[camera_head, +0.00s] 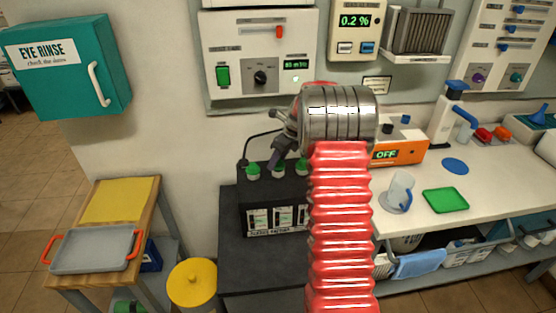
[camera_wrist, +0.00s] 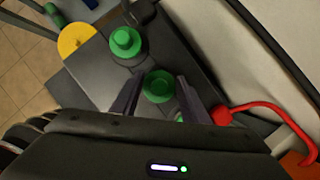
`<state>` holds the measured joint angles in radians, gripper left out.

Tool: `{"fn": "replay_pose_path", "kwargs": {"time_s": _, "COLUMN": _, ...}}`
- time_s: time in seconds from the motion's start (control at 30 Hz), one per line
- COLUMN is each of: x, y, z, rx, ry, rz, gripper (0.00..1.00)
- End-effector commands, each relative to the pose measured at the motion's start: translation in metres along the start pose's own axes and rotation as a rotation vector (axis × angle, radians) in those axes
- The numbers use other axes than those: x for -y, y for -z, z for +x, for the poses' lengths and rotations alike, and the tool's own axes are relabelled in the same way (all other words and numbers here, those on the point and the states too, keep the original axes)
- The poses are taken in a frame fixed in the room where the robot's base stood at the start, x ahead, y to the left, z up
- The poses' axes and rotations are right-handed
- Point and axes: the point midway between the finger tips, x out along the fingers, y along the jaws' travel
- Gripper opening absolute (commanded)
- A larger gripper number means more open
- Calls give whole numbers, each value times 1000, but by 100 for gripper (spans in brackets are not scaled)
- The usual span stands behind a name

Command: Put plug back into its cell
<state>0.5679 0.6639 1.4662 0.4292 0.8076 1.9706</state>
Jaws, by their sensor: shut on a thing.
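The black battery (camera_head: 270,192) stands on a dark bench, with three green plugs showing along its top in the head view. My gripper (camera_head: 274,165) points down at the middle of the battery's top. In the wrist view my gripper (camera_wrist: 160,84) is shut on a round green plug (camera_wrist: 160,87), one dark finger on either side. A second green plug (camera_wrist: 125,42) sits on the battery farther up. A third is mostly hidden behind the right finger. The underside of the held plug and its cell opening are hidden, so I cannot tell whether it is seated.
A black cable (camera_head: 262,134) runs behind the battery's left end. A red cable (camera_wrist: 262,108) curves at the right in the wrist view. A yellow-lidded bin (camera_head: 192,283) stands left.

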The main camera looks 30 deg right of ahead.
Motion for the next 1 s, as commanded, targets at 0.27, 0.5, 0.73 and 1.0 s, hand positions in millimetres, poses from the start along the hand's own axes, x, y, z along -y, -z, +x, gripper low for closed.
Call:
{"fn": "replay_pose_path", "kwargs": {"time_s": 0.27, "x": 0, "y": 0, "z": 1, "rx": 0, "ry": 0, "rz": 0, "gripper": 20}}
{"fn": "replay_pose_path", "kwargs": {"time_s": 0.5, "x": 0, "y": 0, "z": 1, "rx": 0, "ry": 0, "rz": 0, "gripper": 20}}
{"fn": "replay_pose_path", "kwargs": {"time_s": 0.73, "x": 0, "y": 1, "z": 1, "rx": 0, "ry": 0, "rz": 0, "gripper": 20}}
{"fn": "replay_pose_path", "kwargs": {"time_s": 1.0, "x": 0, "y": 1, "z": 1, "rx": 0, "ry": 0, "rz": 0, "gripper": 46}}
